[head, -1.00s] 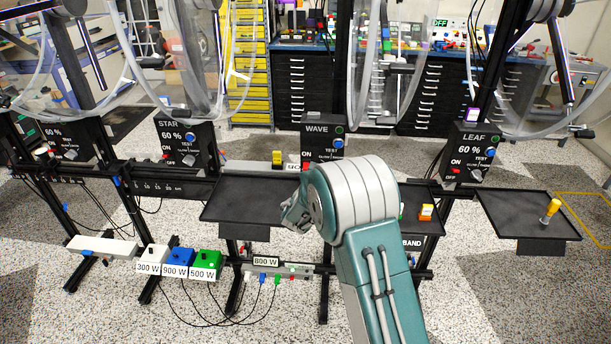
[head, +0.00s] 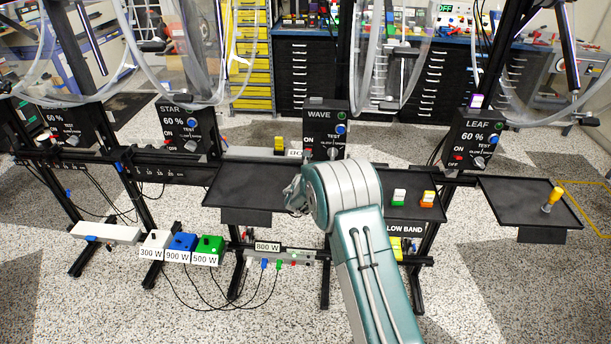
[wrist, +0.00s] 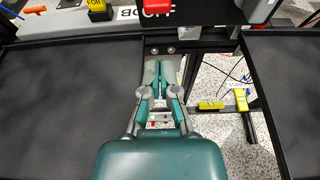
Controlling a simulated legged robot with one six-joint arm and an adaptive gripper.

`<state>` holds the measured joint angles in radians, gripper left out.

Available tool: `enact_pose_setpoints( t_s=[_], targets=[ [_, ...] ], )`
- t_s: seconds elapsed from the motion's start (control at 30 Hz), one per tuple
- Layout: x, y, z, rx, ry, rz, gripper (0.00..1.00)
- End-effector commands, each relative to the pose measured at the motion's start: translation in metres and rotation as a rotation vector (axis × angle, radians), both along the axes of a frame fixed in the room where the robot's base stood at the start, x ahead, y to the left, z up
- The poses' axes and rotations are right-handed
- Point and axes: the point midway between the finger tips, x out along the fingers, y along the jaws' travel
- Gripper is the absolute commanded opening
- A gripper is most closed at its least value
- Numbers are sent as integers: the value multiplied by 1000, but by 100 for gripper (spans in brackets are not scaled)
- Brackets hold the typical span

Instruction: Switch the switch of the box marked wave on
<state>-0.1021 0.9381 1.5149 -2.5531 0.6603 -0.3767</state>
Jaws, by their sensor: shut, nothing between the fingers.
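The black box marked WAVE (head: 325,128) stands behind the black trays in the head view, with a blue button and a knob on its face. Its red switch (head: 308,153) is at the lower left, under the word ON. In the wrist view the red switch (wrist: 157,6) is at the top edge, with a partly cut-off OFF label below it. My gripper (wrist: 160,66) is shut and empty, pointing toward the switch and apart from it in the picture. In the head view my gripper (head: 292,196) is partly hidden by my arm.
A black tray (head: 240,205) lies left of my arm, and another tray (wrist: 285,90) lies to the right in the wrist view. STAR (head: 184,130) and LEAF (head: 478,140) boxes stand either side.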

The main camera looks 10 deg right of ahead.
Motion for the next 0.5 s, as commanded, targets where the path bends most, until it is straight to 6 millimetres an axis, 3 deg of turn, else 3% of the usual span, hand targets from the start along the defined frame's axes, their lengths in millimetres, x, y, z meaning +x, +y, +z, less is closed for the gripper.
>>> enact_pose_setpoints(
  t_s=[0.43, 0.5],
  targets=[
    [46, -13, -15, -1, -1, -1, 0],
    [43, -11, -4, 0, -2, 1, 0]
  ],
)
